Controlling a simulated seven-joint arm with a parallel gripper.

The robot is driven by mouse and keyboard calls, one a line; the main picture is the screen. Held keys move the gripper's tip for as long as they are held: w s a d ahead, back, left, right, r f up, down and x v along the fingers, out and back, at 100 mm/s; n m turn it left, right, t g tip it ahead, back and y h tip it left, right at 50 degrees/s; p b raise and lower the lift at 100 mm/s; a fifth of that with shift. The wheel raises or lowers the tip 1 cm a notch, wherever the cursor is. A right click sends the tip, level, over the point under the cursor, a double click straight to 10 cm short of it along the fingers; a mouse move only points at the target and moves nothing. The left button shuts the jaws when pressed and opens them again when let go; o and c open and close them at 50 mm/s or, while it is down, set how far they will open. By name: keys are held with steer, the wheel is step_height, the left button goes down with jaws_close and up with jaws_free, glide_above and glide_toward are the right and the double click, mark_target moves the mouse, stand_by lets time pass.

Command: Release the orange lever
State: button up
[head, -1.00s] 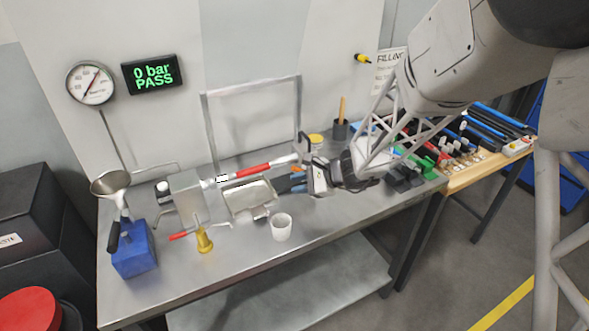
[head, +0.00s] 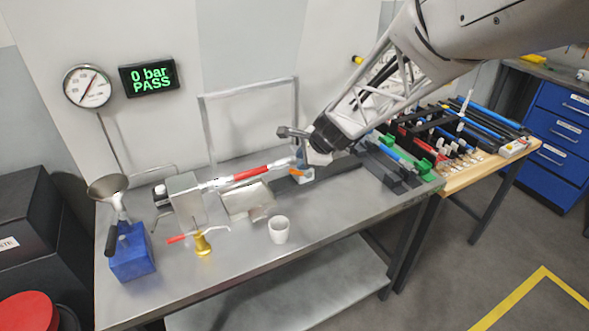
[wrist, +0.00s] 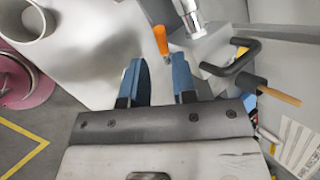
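The orange lever (wrist: 160,40) shows in the wrist view, just beyond the gap between my fingertips and beside the end of a metal cylinder (wrist: 190,15). In the head view the orange lever (head: 297,172) is a small spot at the right end of the red and silver tube (head: 250,173). My gripper (wrist: 160,62) is open, its two blue fingers apart with nothing between them. In the head view my gripper (head: 306,172) is over the bench at that end, and its fingers are partly hidden. I cannot tell whether a finger touches the lever.
A black handle (wrist: 232,58) stands right of my fingers in the wrist view. A white cup (head: 279,230), metal tray (head: 246,200), brass piece (head: 202,245) and blue block with funnel (head: 131,255) are on the steel bench. The display (head: 149,77) reads 0 bar PASS. The bench front is clear.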

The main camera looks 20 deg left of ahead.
mark_target(293, 170)
steer(key=shift+f, duration=0.1)
steer(key=shift+x, duration=3.85)
steer(key=shift+c, duration=0.4)
jaws_close()
